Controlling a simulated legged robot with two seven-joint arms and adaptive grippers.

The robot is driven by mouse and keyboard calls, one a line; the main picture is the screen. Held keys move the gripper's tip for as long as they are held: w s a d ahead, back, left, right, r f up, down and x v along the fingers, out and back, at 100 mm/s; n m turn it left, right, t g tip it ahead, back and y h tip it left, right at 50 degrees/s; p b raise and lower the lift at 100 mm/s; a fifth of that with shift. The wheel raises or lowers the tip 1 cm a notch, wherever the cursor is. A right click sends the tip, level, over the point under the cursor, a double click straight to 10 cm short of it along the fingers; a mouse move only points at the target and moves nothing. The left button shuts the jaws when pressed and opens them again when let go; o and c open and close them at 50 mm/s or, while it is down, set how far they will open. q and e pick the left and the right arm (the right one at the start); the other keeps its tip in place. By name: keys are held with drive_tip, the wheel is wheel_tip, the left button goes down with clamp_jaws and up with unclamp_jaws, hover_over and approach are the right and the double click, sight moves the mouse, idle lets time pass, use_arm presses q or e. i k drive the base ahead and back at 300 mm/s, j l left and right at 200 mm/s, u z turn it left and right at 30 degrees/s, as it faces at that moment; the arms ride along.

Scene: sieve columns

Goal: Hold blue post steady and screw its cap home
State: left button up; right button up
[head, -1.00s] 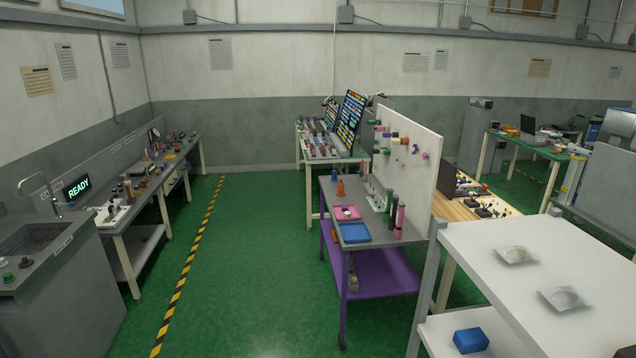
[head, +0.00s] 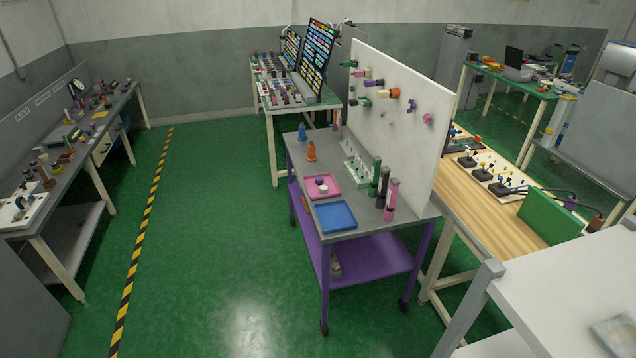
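A small blue upright piece (head: 302,132) stands at the back left of the grey-topped cart in the head view. It may be the blue post, but it is too small to tell whether a cap is on it. A pink tray (head: 334,190) on the cart holds small pink and pale pieces that I cannot make out. A blue tray (head: 334,216) lies in front of it. Neither of my grippers is in view.
An orange piece (head: 311,151), a white rack (head: 357,168) and dark and pink columns (head: 391,200) stand on the purple-framed cart (head: 368,261). A white pegboard (head: 400,125) rises along its right. Green floor (head: 210,240) is open on the left; a white table (head: 560,310) is close at right.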

sight(301, 136)
drive_tip(key=z, duration=0.4)
drive_tip(key=i+j+z, duration=0.5)
drive_tip(key=j, duration=0.25)
drive_tip(key=i+j+z, duration=0.25)
drive_tip(key=j, duration=0.15)
drive_tip(key=i+j, duration=0.15)
drive_tip(key=j, duration=0.25)
drive_tip(key=i+j, duration=0.15)
drive_tip(key=j, duration=0.25)
drive_tip(key=i+j+z, duration=0.1)
drive_tip(key=j, duration=0.25)
drive_tip(key=i+j, duration=0.2)
drive_tip(key=j, duration=0.2)
drive_tip(key=i+j, duration=0.15)
drive_tip(key=j, duration=0.25)
drive_tip(key=i+j+z, duration=0.1)
drive_tip(key=j, duration=0.3)
drive_tip(key=i+j, duration=0.15)
drive_tip(key=j, duration=0.3)
